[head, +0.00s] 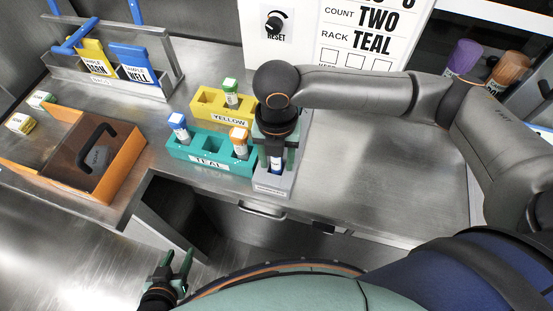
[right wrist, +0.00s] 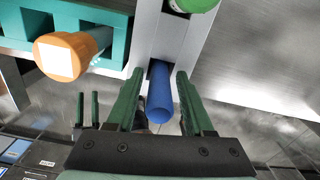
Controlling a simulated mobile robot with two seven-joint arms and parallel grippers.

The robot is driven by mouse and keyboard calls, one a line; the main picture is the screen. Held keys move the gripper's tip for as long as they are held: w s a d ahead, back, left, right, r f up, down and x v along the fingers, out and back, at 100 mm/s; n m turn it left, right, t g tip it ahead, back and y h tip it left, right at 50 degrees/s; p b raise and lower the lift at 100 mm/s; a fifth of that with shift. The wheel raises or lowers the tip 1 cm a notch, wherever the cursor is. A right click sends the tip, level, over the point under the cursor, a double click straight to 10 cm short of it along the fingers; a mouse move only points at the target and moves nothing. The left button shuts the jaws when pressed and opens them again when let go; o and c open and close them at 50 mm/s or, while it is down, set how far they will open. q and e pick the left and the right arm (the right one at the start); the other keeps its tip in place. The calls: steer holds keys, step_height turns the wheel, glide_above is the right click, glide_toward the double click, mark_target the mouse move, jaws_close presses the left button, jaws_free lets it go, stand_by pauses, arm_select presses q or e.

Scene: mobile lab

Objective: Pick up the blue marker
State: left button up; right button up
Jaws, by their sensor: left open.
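The blue marker (right wrist: 160,92) stands in a narrow grey holder (right wrist: 146,50), seen end-on in the right wrist view. In the head view the marker (head: 277,161) shows partly, between the fingers of my right gripper (head: 275,155). In the right wrist view my right gripper (right wrist: 160,105) is open, with one finger on each side of the marker and a visible gap to each. My left gripper (head: 176,268) is open and empty, low in the head view, away from the counter objects.
A teal rack (head: 210,162) with blue- and orange-capped tubes stands left of the grey holder. A yellow rack (head: 209,105) is behind it. A green cap (right wrist: 190,3) is close by. An orange tray (head: 122,170) lies left. Counter to the right (head: 385,170) is clear.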

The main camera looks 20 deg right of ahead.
jaws_close()
steer(key=shift+r, duration=0.1)
stand_by(0.4)
step_height(320, 180, up, 10)
steer(key=shift+f+p, duration=0.1)
steer(key=shift+p, duration=0.45)
